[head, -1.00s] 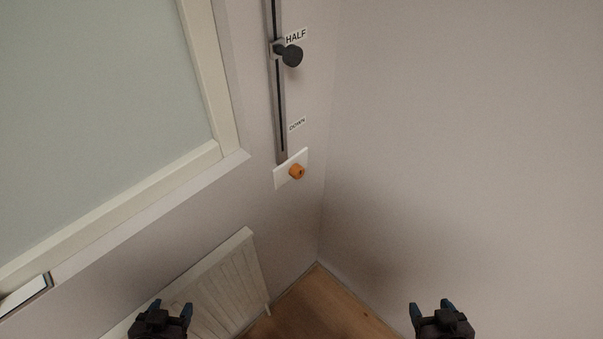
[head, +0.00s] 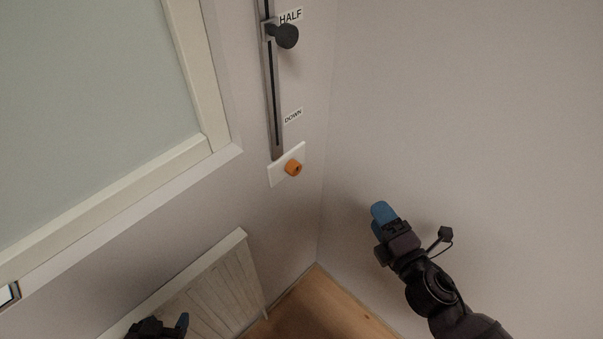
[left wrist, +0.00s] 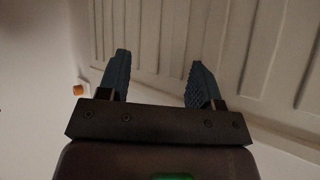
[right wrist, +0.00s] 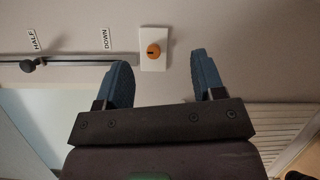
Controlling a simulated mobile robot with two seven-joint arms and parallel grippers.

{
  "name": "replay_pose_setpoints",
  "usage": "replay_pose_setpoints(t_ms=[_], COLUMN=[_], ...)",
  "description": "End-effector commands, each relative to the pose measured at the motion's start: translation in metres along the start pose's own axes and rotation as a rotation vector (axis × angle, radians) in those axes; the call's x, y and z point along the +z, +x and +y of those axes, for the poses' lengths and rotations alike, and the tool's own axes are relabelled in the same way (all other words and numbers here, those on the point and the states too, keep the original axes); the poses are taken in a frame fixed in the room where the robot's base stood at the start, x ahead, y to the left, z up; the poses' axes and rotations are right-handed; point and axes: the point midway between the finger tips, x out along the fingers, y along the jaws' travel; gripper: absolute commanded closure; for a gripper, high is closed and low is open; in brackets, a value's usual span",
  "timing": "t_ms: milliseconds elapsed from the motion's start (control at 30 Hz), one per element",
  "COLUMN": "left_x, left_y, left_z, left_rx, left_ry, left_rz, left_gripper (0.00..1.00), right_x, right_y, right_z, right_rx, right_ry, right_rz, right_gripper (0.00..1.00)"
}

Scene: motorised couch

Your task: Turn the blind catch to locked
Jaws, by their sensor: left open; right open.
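The blind catch is an orange knob (head: 293,168) on a white wall plate (head: 275,176), below the foot of a vertical rail. In the right wrist view the orange knob (right wrist: 153,50) shows ahead of the fingers, apart from them, with a small dark mark on its face. My right gripper (head: 382,213) is open and empty, to the right of and below the knob in the head view. My left gripper (head: 160,327) is open and empty low at the left, before the radiator. The knob also shows small at the left edge of the left wrist view (left wrist: 78,90).
A dark slider knob (head: 287,36) sits on the rail (head: 274,110) beside the HALF label, above the DOWN label (head: 292,116). A window frame (head: 190,155) is on the left. A white radiator (head: 215,285) stands below it. The right wall is bare.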

Motion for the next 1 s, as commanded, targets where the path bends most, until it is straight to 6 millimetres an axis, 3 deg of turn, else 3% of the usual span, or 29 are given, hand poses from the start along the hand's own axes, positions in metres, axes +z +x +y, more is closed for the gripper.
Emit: replay_pose_setpoints(t_ms=[233, 500, 767, 1000], left_x=[0.013, 0.021, 0.014, 0.004], left_y=[0.007, 0.01, 0.012, 0.011], left_z=[0.001, 0.002, 0.003, 0.003], left_rx=[0.005, 0.008, 0.009, 0.007], left_ry=[0.007, 0.008, 0.009, 0.004], left_rz=[-0.017, -0.032, -0.019, -0.002], left_gripper=[0.41, 0.41, 0.41, 0.41], right_x=[-0.029, -0.052, -0.059, -0.071], right_y=[0.041, 0.067, 0.078, 0.107], right_z=[0.016, 0.021, 0.024, 0.03], right_rx=[0.154, 0.301, 0.344, 0.345], right_ry=[-0.557, -1.048, -1.18, -1.177], right_rz=[0.166, 0.28, 0.302, 0.3], right_gripper=[0.38, 0.38, 0.38, 0.38])
